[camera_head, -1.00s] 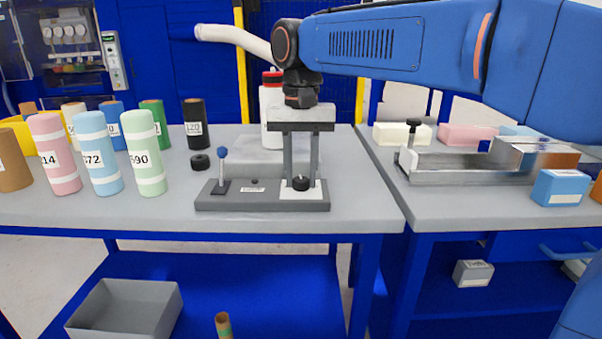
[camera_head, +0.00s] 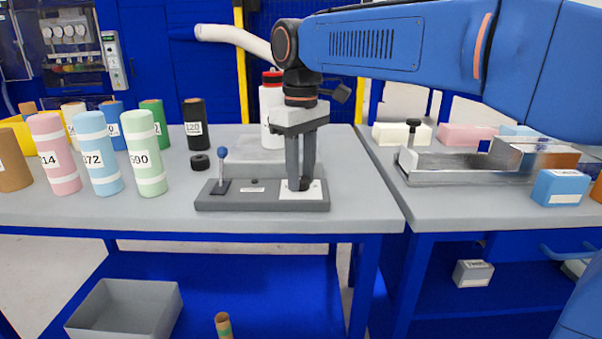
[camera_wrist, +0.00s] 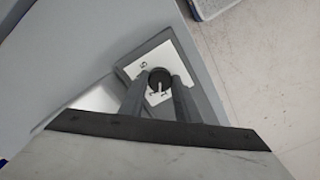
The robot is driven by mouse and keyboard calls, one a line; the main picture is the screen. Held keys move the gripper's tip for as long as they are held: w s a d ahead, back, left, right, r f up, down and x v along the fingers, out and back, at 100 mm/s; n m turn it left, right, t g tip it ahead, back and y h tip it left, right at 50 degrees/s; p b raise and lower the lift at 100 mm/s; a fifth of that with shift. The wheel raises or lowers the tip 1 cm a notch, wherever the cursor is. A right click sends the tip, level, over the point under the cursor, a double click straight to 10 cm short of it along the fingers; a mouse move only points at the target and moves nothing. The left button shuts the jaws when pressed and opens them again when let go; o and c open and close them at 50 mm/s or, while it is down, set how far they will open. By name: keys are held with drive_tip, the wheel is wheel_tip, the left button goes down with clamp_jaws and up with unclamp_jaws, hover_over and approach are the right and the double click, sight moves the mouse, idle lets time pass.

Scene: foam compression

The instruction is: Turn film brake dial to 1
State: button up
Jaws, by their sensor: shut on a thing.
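The film brake dial (camera_wrist: 159,78) is a small black knob with a white pointer line, set on a white plate (camera_wrist: 170,55) with printed marks. In the wrist view its pointer line points down toward the gripper side, near a mark that looks like a 1; the exact reading is hard to tell. My gripper (camera_wrist: 159,85) is shut on the dial, one finger at each side. In the head view my gripper (camera_head: 299,182) points straight down at the right end of the grey base (camera_head: 255,202), and its fingers mostly hide the dial.
A blue-knobbed lever (camera_head: 222,165) stands on the same base, left of my gripper. A black ring (camera_head: 200,162), foam rolls (camera_head: 145,155) and a white bottle (camera_head: 270,105) stand nearby. The table's front edge (camera_head: 180,226) is close to the base.

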sight(301, 179)
drive_tip(key=shift+n, duration=1.1)
drive_tip(key=o, duration=1)
drive_tip(key=shift+o, duration=0.2)
wheel_tip(301, 179, up, 18)
drive_tip(key=shift+f, duration=0.25)
